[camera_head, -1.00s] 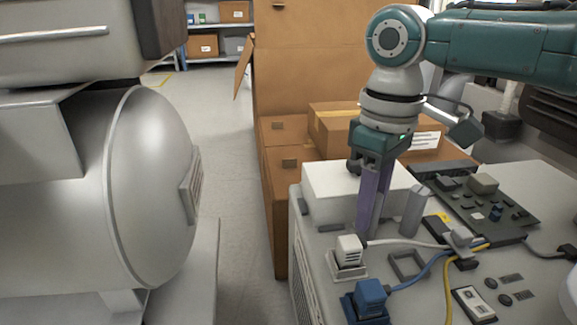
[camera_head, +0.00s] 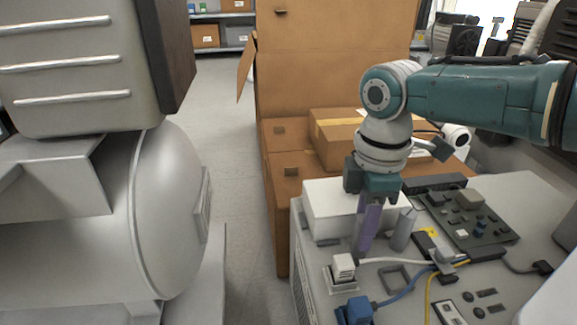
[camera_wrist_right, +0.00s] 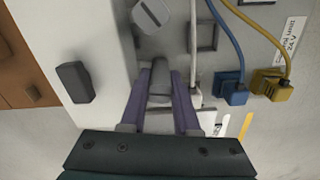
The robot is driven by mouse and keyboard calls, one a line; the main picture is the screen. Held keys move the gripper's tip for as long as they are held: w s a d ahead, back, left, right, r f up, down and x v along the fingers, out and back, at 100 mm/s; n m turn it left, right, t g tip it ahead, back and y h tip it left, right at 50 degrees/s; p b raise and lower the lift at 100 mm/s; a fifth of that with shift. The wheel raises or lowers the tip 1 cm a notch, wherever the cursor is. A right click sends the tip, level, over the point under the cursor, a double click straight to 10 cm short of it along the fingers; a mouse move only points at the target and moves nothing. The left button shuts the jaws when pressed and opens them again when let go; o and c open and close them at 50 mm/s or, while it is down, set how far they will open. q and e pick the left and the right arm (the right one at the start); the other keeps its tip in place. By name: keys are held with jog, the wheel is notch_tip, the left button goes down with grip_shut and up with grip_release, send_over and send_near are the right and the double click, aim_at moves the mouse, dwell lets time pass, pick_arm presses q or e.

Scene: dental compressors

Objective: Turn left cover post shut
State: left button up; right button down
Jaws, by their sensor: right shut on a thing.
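My right gripper (camera_head: 366,243) points down at the front edge of the white cover box (camera_head: 330,205). In the right wrist view its two purple fingers (camera_wrist_right: 161,78) are shut on a short grey post, the left cover post (camera_wrist_right: 159,82), beside the cover. In the head view the fingers hide this post. A second grey post (camera_head: 404,230) stands free to its right; in the wrist view its slotted round top (camera_wrist_right: 152,14) shows. How far the held post is turned cannot be told. My left gripper is out of view.
A white plug (camera_head: 343,267) and a blue plug (camera_head: 358,309) with cables stand close to the fingers. A circuit board (camera_head: 468,218) lies at the right. Cardboard boxes (camera_head: 292,215) stand behind, and a large grey tank (camera_head: 160,215) at the left.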

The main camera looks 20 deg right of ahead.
jog(key=shift+n, duration=1)
jog(key=c, duration=0.6)
grip_release()
jog(key=shift+c, duration=0.2)
